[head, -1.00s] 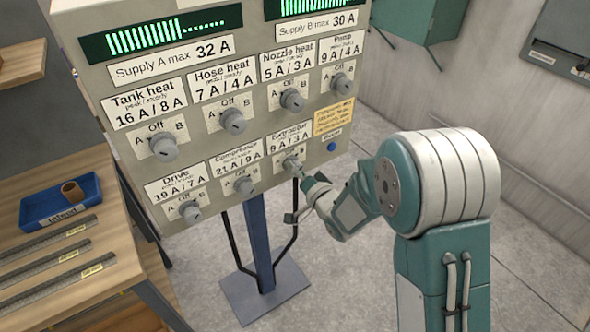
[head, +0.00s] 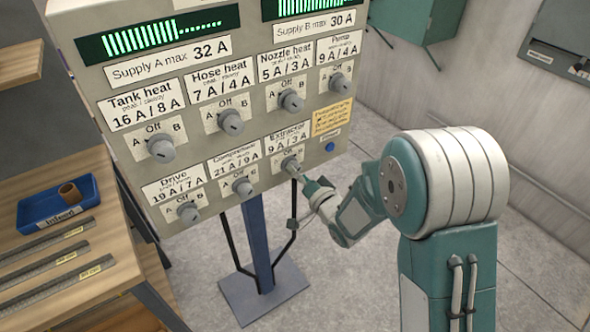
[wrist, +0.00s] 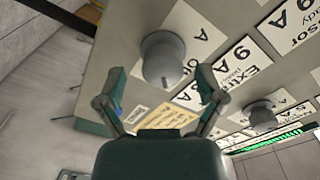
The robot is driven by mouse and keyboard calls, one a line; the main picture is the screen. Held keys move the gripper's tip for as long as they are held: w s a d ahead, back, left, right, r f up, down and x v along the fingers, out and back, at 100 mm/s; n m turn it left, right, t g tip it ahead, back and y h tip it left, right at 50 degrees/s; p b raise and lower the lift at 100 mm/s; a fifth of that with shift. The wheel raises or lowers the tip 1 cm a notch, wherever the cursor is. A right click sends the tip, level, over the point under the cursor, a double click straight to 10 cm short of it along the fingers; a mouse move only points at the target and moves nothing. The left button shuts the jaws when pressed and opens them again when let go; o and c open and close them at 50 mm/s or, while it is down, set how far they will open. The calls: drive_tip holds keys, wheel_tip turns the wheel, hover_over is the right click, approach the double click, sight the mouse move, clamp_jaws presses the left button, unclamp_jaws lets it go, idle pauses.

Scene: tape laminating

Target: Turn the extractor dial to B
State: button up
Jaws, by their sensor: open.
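The extractor dial (head: 291,165) is a grey round knob in the lower row of the panel, under the label "Extractor 9 A / 3 A". It also shows in the wrist view (wrist: 162,58), with a pale mark near its lower edge there. I cannot tell for sure which letter that mark faces. My gripper (wrist: 159,82) is open, with one finger on each side of the knob in the picture and the knob just beyond the tips. In the head view my gripper (head: 309,184) is just right of and below the dial, apart from it.
The compressor dial (head: 242,186) is the nearest knob on the left. The nozzle heat dial (head: 291,100) is above. A blue button (head: 330,146) and a yellow note (head: 333,117) are right of the dial. A workbench with a blue tray (head: 60,203) stands at far left.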

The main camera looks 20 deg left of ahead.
drive_tip(key=v, duration=1)
drive_tip(key=shift+d, duration=0.15)
drive_tip(key=shift+f, duration=0.1)
drive_tip(key=d+r+h, duration=0.5)
drive_tip(key=d+h, duration=0.1)
drive_tip(key=d, duration=0.2)
drive_tip(key=d+r+h, duration=0.4)
drive_tip(key=d+h, duration=0.1)
drive_tip(key=d, duration=0.3)
drive_tip(key=s+d+r+g+h, duration=0.1)
drive_tip(key=s+d+r+g, duration=0.1)
drive_tip(key=s, duration=0.8)
drive_tip(key=s+d+r+n+g+h, duration=0.1)
drive_tip(key=s+d+r+g, duration=0.2)
drive_tip(key=s, duration=0.6)
drive_tip(key=shift+s+d+g, duration=0.4)
drive_tip(key=shift+d+g, duration=0.1)
drive_tip(key=shift+d, duration=0.35)
drive_tip(key=shift+c, duration=0.4)
